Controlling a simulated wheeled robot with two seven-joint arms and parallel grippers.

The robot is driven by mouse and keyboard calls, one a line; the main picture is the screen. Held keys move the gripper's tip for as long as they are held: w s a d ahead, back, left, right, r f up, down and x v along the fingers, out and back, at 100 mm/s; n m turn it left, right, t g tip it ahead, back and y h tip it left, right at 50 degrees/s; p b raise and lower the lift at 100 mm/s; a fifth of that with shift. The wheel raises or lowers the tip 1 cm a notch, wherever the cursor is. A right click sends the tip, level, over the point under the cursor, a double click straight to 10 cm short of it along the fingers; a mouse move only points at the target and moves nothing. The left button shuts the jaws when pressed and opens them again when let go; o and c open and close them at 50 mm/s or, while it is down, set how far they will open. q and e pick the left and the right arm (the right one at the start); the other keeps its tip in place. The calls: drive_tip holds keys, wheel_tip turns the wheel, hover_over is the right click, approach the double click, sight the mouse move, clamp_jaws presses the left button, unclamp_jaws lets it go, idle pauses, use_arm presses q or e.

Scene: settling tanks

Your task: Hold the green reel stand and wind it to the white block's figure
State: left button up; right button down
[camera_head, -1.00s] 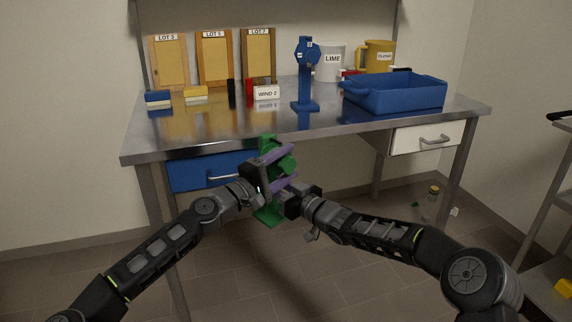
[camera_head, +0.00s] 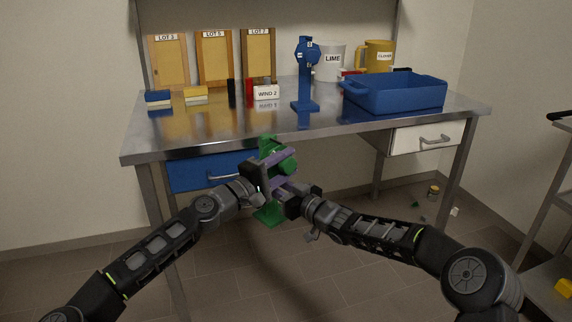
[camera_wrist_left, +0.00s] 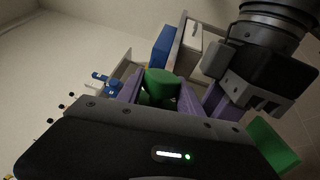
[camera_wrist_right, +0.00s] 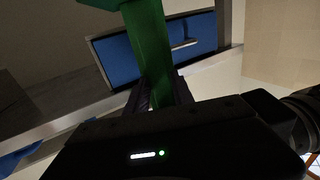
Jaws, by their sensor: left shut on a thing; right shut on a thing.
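The green reel stand (camera_head: 268,214) is held in the air in front of the table's front edge, its foot below and its reel at the top. My left gripper (camera_head: 277,158) has its purple fingers shut on the reel part; the green reel also shows between its fingers in the left wrist view (camera_wrist_left: 160,84). My right gripper (camera_head: 279,184) is shut on the green post below; the post (camera_wrist_right: 150,45) stands between its fingers in the right wrist view. The white block (camera_head: 266,93) on the table reads "WIND 2". Any mark on the green reel cannot be read.
A blue reel stand (camera_head: 305,85) stands on the steel table (camera_head: 220,130). A blue bin (camera_head: 395,97), a white LIME mug (camera_head: 330,66) and a yellow mug (camera_head: 378,54) are at the right. Lot boards (camera_head: 214,60) and small blocks stand left.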

use_arm(q)
drive_tip(key=shift+s+d, duration=0.1)
drive_tip(key=shift+d, duration=0.05)
drive_tip(key=g+y, duration=0.3)
drive_tip(key=shift+d+y, duration=0.15)
drive_tip(key=shift+y, duration=0.15)
drive_tip(key=shift+a+g+y, duration=0.2)
drive_tip(key=shift+g+y, duration=0.7)
drive_tip(key=shift+y, duration=0.2)
drive_tip(key=o, duration=1.3)
drive_tip(key=shift+o, duration=0.2)
drive_tip(key=shift+a, duration=0.15)
